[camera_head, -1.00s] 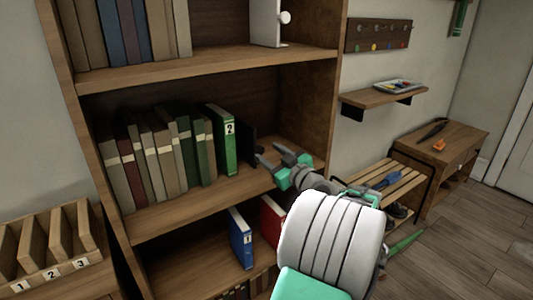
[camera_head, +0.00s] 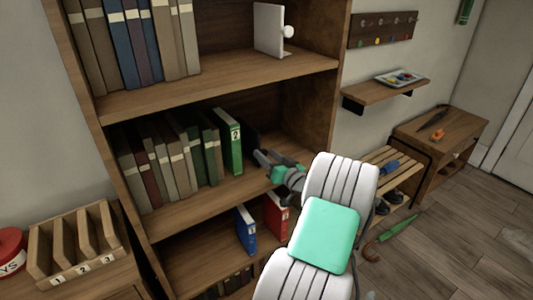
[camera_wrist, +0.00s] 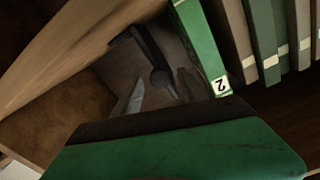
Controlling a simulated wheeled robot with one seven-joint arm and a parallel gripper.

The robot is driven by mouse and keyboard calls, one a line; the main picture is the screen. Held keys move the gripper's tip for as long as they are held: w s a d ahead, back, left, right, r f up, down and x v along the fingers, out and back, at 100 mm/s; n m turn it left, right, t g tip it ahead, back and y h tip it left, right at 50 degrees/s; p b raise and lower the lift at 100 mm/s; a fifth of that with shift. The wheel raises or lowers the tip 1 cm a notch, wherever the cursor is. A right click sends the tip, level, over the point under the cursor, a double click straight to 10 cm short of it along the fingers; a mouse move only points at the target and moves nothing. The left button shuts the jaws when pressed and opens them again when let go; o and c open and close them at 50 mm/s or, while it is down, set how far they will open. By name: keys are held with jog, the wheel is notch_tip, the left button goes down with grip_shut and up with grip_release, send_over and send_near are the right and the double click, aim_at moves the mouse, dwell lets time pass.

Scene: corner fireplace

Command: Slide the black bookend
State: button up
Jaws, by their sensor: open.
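The black bookend (camera_head: 250,138) stands on the middle shelf, just right of the green binder marked 2 (camera_head: 234,140). It is dark and partly hidden behind my gripper in the head view. In the wrist view the bookend (camera_wrist: 148,48) shows as a dark upright plate with a round knob, beside the green binder (camera_wrist: 202,45). My gripper (camera_head: 262,157) is at the shelf's front, close to the bookend. Its fingers (camera_wrist: 158,95) are apart, with the knob showing between and beyond their tips. I cannot tell whether they touch the bookend.
A row of books (camera_head: 165,160) fills the middle shelf left of the binder. The shelf right of the bookend is bare, up to the side wall (camera_head: 312,120). A white bookend (camera_head: 268,28) stands on the shelf above. Blue (camera_head: 245,230) and red (camera_head: 275,213) binders stand below.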

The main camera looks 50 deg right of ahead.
jog(key=shift+w, duration=0.35)
jog(key=shift+c, duration=0.2)
grip_shut()
dwell(1.0)
